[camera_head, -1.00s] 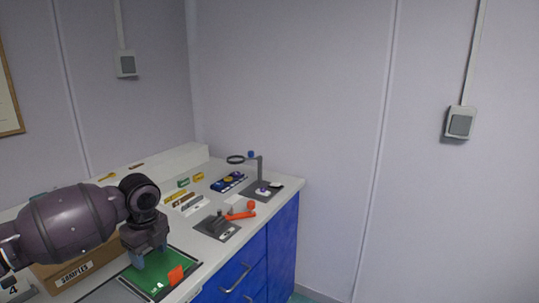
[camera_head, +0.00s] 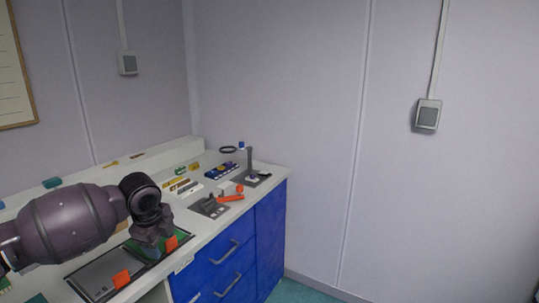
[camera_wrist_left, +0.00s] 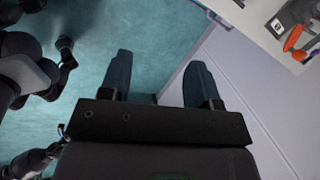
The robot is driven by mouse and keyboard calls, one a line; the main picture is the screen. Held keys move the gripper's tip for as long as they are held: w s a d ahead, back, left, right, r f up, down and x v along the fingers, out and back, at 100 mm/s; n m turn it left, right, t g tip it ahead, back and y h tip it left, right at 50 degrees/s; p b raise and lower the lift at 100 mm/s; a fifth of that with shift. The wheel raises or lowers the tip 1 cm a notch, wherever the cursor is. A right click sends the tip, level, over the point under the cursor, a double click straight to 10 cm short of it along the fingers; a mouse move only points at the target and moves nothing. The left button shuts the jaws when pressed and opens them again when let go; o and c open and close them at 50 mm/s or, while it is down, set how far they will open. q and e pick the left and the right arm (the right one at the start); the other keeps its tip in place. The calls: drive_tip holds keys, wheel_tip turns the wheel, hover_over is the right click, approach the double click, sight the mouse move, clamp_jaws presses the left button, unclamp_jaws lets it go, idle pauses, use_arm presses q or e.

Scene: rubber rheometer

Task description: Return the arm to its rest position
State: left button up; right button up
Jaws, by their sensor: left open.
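My left arm comes in from the left in the head view, with its gripper (camera_head: 154,248) pointing down in front of the green mat (camera_head: 183,238) near the bench's front edge. In the left wrist view the two dark fingers of my left gripper (camera_wrist_left: 160,85) stand wide apart with nothing between them. Below them are the teal floor (camera_wrist_left: 160,30) and a pale edge of the furniture. My right gripper does not show in either view.
The white bench (camera_head: 215,231) has blue drawers (camera_head: 228,262). Small tools, a blue tray (camera_head: 221,170) and a magnifier stand (camera_head: 250,160) are farther back. Floor right of the bench is clear.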

use_arm(q)
drive_tip(key=w+d+r+n+t+h, duration=0.4)
drive_tip(key=d+t, duration=0.2)
drive_tip(key=d, duration=0.2)
drive_tip(key=s+d+f+n+t+h, duration=0.3)
drive_tip(key=s+d+f+n+t, duration=0.1)
drive_tip(key=s+f, duration=0.1)
drive_tip(key=s+a+f+n+y, duration=0.2)
drive_tip(key=s+a+f+n, duration=0.1)
drive_tip(key=s+f, duration=0.5)
drive_tip(key=s+a+f+n+g+y, duration=0.1)
drive_tip(key=s+a+f+n, duration=0.3)
drive_tip(key=s+f, duration=0.5)
drive_tip(key=s+a+f+n+y, duration=0.4)
drive_tip(key=s+f, duration=0.4)
drive_tip(key=s, duration=0.9)
drive_tip(key=shift+s+a+f+g, duration=0.15)
drive_tip(key=shift+a+f+g, duration=0.2)
drive_tip(key=shift+a, duration=0.45)
